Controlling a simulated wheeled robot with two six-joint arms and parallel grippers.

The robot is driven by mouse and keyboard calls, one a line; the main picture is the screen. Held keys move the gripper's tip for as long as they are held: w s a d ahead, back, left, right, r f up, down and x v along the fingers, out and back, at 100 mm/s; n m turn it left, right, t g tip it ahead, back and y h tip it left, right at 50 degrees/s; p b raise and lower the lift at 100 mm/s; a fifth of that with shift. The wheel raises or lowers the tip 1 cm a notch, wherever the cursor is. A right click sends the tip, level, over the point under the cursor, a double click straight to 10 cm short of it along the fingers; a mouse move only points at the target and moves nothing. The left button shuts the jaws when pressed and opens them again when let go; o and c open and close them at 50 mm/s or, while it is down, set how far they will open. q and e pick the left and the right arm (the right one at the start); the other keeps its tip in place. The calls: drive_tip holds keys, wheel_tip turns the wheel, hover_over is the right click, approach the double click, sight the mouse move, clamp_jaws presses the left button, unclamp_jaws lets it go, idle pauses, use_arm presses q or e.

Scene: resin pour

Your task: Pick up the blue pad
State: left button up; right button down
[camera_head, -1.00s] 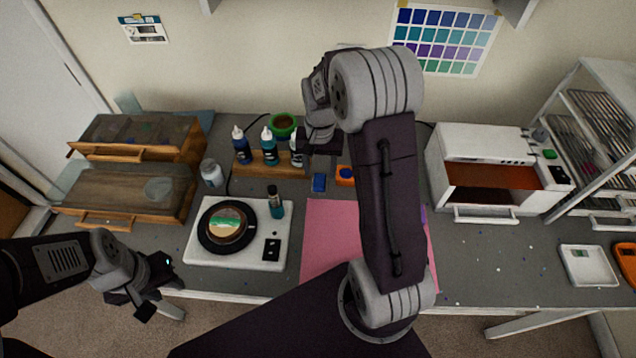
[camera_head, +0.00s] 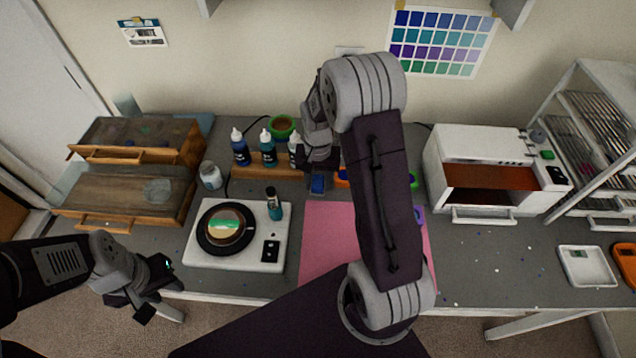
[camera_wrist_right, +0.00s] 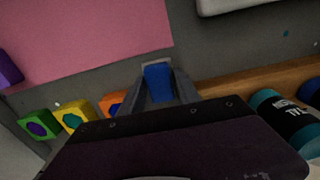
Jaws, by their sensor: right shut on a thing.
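The blue pad (camera_head: 317,184) is a small blue block at the back edge of the pink mat (camera_head: 325,235). My right gripper (camera_head: 317,178) reaches down over it. In the right wrist view the blue pad (camera_wrist_right: 158,82) sits between the two fingers of my right gripper (camera_wrist_right: 158,88), which are shut on it. I cannot tell whether it is clear of the table. My left gripper (camera_head: 160,290) hangs in front of the table at the lower left, away from the pad; its finger gap is not clear.
Dropper bottles (camera_head: 266,148) stand in a wooden rack (camera_head: 270,172) just left of the right gripper. Orange (camera_wrist_right: 110,104), yellow (camera_wrist_right: 76,115) and green (camera_wrist_right: 40,124) blocks lie in a row beside the pad. A white turntable unit (camera_head: 205,262) stands left of the mat.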

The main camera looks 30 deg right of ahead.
sight(318, 181)
wheel_tip(318, 181, up, 4)
drive_tip(key=s+d+r, duration=0.4)
drive_tip(key=d+r, duration=0.3)
drive_tip(key=d, duration=0.4)
drive_tip(key=shift+s, duration=0.2)
